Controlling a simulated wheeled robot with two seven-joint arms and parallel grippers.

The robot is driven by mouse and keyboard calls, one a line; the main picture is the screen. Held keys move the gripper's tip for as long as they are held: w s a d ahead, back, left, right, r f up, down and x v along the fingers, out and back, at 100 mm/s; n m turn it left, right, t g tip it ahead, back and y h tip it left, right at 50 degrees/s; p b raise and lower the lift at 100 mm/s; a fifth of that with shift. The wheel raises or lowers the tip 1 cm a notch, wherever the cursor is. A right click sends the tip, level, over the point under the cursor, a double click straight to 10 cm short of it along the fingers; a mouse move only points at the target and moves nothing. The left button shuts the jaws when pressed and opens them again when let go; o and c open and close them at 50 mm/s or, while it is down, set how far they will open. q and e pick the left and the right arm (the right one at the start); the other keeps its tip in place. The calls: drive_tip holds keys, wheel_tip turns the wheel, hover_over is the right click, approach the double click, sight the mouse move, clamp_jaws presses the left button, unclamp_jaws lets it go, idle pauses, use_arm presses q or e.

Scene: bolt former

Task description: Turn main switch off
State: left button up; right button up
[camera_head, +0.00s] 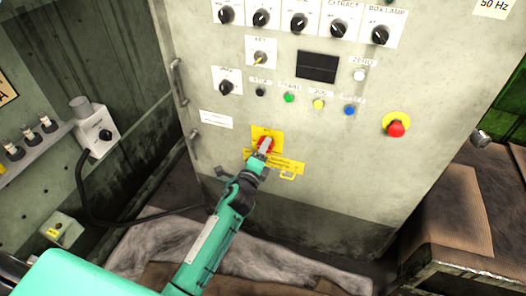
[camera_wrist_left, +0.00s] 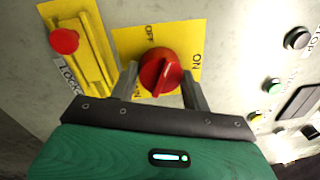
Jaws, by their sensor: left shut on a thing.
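The main switch is a red rotary knob (camera_wrist_left: 160,72) on a yellow plate (camera_wrist_left: 130,42) marked OFF and ON. In the head view the red knob (camera_head: 266,143) sits low on the grey cabinet front, on its yellow plate (camera_head: 258,131). My left gripper (camera_wrist_left: 160,85) has one finger on each side of the knob and is shut on it; it also shows in the head view (camera_head: 263,150). The gripper hides part of the knob and plate in the head view. My right gripper is in neither view.
A yellow lockout bracket (camera_head: 288,168) with a red part (camera_wrist_left: 64,41) is beside the switch plate. Above are a red emergency button (camera_head: 396,128), small coloured buttons (camera_head: 319,104) and a row of black knobs (camera_head: 299,20). A door handle (camera_head: 179,82) is at the cabinet's left edge.

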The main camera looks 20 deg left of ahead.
use_arm(q)
drive_tip(key=shift+n+y, duration=0.4)
drive_tip(key=shift+n, duration=2.2)
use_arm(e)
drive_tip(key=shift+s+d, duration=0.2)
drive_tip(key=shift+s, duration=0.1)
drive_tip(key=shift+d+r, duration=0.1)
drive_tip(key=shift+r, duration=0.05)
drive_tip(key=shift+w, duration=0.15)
use_arm(q)
drive_tip(key=o, duration=1)
drive_tip(key=shift+c, duration=0.2)
drive_tip(key=s+f, duration=0.1)
drive_tip(key=s, duration=1.2)
drive_tip(key=shift+s+a+p, duration=0.2)
drive_tip(key=shift+s+p, duration=0.15)
drive_tip(key=shift+s, duration=0.05)
